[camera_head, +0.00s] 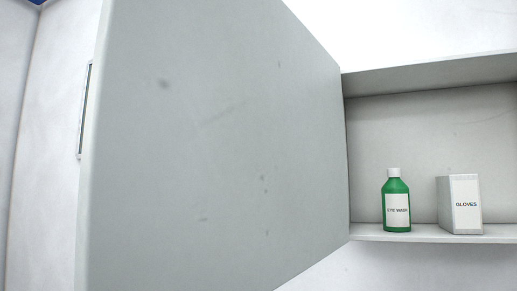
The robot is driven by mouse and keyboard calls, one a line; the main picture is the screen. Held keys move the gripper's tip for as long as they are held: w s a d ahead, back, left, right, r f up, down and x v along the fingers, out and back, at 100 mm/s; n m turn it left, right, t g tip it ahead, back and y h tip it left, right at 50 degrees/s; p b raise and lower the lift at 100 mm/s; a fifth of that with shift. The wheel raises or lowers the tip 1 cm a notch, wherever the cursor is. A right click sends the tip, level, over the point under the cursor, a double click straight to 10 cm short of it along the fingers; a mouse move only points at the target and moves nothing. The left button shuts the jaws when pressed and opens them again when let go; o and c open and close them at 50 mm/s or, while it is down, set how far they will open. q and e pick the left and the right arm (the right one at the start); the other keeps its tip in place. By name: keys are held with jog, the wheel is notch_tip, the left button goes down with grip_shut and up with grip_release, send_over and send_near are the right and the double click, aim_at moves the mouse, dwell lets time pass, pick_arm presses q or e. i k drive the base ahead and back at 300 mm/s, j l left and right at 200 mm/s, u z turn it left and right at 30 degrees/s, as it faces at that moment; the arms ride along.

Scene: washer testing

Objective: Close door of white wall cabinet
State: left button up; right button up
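The white wall cabinet (427,232) is on the right in the head view, with its front open. Its pale grey-white door (220,140) stands swung out toward me from the cabinet's left side. The door fills much of the left and middle of the view. It has a few small dark marks on its face. A dark-edged handle or strip (84,110) shows at the door's near left edge. Neither of my grippers is in view.
Inside the cabinet stand a green bottle (396,203) labelled "EYE WASH" and a white box (461,205) labelled "GLOVES". Both sit on the cabinet floor, behind the opening. White wall (420,30) surrounds the cabinet.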

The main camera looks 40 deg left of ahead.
aim_at(213, 150)
jog(key=k+j, duration=0.15)
jog(key=j, duration=0.25)
jog(key=k+j+z, duration=0.15)
jog(key=j, duration=0.3)
jog(key=k+j, duration=0.1)
jog(key=j, duration=0.3)
jog(key=k+j+z, duration=0.1)
jog(key=j, duration=0.3)
jog(key=k+j, duration=0.15)
jog(key=j, duration=0.2)
jog(key=k+j, duration=0.15)
jog(key=j, duration=0.2)
jog(key=k+j+u, duration=0.1)
jog(key=j, duration=0.25)
jog(key=k+j, duration=0.2)
jog(key=j, duration=0.15)
jog(key=k+j+u, duration=0.1)
jog(key=j, duration=0.25)
jog(key=k+j, duration=0.15)
jog(key=j, duration=0.25)
